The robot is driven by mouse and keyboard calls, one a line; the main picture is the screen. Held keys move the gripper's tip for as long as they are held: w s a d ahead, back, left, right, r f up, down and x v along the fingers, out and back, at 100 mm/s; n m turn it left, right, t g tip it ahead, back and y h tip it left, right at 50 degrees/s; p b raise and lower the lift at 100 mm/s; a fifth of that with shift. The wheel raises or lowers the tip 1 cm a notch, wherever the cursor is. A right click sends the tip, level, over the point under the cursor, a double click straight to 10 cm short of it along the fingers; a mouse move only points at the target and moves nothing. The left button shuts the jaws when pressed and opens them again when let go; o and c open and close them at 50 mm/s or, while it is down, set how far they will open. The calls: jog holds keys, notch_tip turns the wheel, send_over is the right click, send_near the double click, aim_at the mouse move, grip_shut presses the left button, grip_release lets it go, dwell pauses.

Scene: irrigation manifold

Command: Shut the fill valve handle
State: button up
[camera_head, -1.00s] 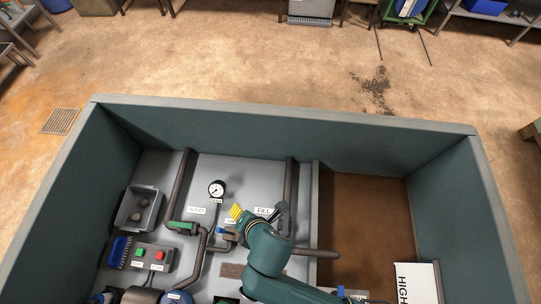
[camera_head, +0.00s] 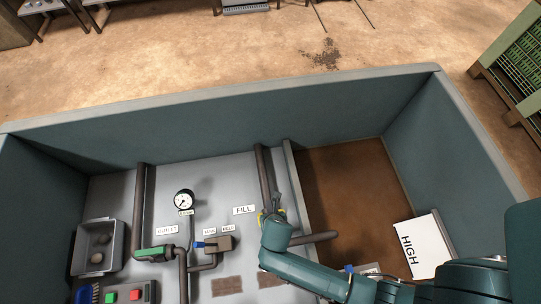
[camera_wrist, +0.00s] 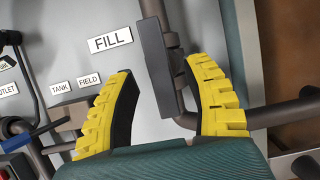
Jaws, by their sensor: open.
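The fill valve handle (camera_wrist: 154,62) is a dark grey bar in the wrist view, lying along the brown fill pipe beside the "FILL" label (camera_wrist: 110,40). My gripper (camera_wrist: 160,70) is open, its two yellow fingers reaching up on either side of the handle's lower part. The right finger is close to the pipe; a wider gap shows between the left finger and the handle. I cannot tell whether either finger touches. In the head view my gripper (camera_head: 271,215) is at the lower end of the fill pipe (camera_head: 264,170) and largely hides the handle.
Left of it are the tank/field valve (camera_head: 218,243) with a blue lever, the green outlet handle (camera_head: 154,253), a gauge (camera_head: 184,200) and a grey bin (camera_head: 98,246). A raised divider (camera_head: 292,175) and a brown bay with a "HIGH" sign (camera_head: 420,246) lie to the right.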

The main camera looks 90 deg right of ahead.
jog(key=shift+b+x, duration=0.3)
jog(key=shift+x, duration=0.9)
jog(key=shift+a, duration=0.1)
grip_shut()
